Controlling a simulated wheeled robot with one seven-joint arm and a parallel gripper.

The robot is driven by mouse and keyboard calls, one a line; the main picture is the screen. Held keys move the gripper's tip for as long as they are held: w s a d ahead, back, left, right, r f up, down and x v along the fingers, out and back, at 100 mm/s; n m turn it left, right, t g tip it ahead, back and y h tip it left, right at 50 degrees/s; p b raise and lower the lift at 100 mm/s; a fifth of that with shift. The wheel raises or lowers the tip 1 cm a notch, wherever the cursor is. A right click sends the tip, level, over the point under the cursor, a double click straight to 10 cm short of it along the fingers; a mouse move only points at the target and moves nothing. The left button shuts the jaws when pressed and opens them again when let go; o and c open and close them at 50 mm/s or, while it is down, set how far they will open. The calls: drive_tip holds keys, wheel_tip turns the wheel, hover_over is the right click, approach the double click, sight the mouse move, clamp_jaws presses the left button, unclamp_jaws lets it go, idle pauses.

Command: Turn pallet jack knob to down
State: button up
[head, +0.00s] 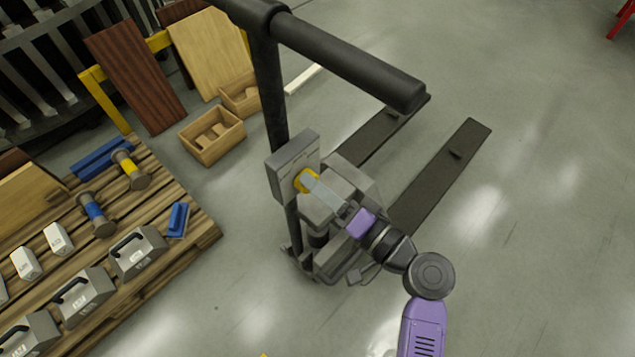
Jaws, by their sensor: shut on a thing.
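The pallet jack (337,188) stands in the middle of the head view, with a black T-handle rising toward the top and two dark forks reaching to the upper right. A grey box plate (291,161) is fixed on its column. A yellow knob (301,184) sits at the lower right of this plate, partly hidden by my gripper. My gripper (311,182) reaches in from the lower right and is shut on the yellow knob. The knob's pointer and any markings are too small or hidden to read.
A wooden pallet (202,232) at left carries grey weights, blue and yellow spools and white blocks. Wooden crates (212,137) and leaning boards (136,75) stand behind it. The black handle bar (350,58) hangs above the plate.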

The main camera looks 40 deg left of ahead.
drive_tip(key=shift+f+m+p, duration=0.1)
drive_tip(key=shift+m+p, duration=2.1)
drive_tip(key=shift+m, duration=2.4)
drive_tip(key=o, duration=1.4)
drive_tip(key=shift+c, duration=0.2)
drive_tip(key=d, duration=0.8)
drive_tip(key=shift+s+b, duration=0.25)
drive_tip(key=shift+b, duration=0.05)
